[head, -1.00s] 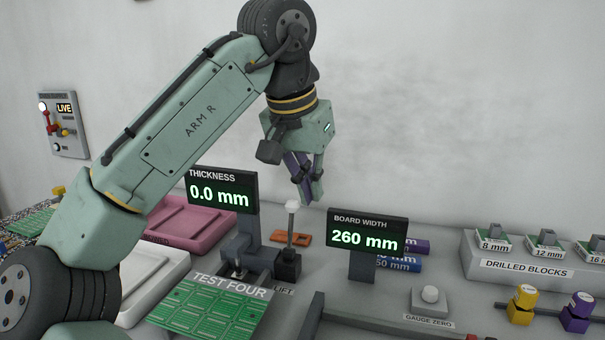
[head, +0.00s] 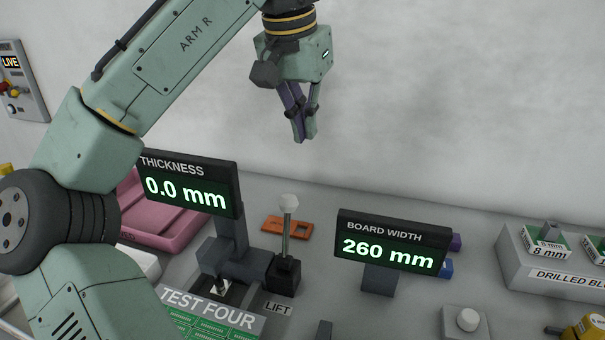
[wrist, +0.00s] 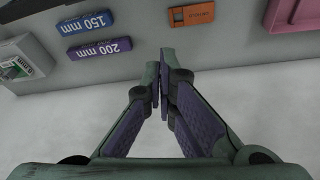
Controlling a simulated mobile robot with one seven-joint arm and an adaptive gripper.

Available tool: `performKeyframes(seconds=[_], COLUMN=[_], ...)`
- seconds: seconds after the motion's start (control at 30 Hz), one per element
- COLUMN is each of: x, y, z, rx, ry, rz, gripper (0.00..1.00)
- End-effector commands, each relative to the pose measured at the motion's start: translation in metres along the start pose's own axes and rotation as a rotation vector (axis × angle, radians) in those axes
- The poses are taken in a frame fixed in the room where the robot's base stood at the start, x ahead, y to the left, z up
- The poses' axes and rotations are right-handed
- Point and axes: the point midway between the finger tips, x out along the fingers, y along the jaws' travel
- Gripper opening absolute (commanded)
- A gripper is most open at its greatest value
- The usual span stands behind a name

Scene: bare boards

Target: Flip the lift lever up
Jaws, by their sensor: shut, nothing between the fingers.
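The lift lever (head: 287,235) is a grey rod with a white ball knob, standing upright from a black base (head: 283,273) beside the LIFT label (head: 278,308) in the head view. My gripper (head: 304,138) hangs above and slightly right of the knob, apart from it, with its fingertips pointing down. In the wrist view my gripper (wrist: 164,62) has its fingertips together with nothing between them. The lever does not show in the wrist view.
The thickness display (head: 187,188) stands left of the lever, and the board width display (head: 392,244) stands right. An orange plate (head: 288,227) lies behind the lever. A green TEST FOUR board (head: 205,322) lies in front. Blue (wrist: 99,48) and purple (wrist: 88,22) gauge blocks lie on the bench.

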Motion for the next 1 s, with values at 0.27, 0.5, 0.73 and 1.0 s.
performKeyframes(seconds=[0.27, 0.5, 0.73, 1.0], x=[0.018, 0.068, 0.094, 0.087], y=[0.0, 0.001, -0.001, 0.0], z=[0.0, 0.0, 0.01, 0.036], rx=[0.003, 0.003, -0.001, -0.001], ry=[-0.002, -0.002, 0.002, 0.0], rz=[0.004, 0.005, -0.003, -0.001], gripper=[0.0, 0.0, 0.0, 0.0])
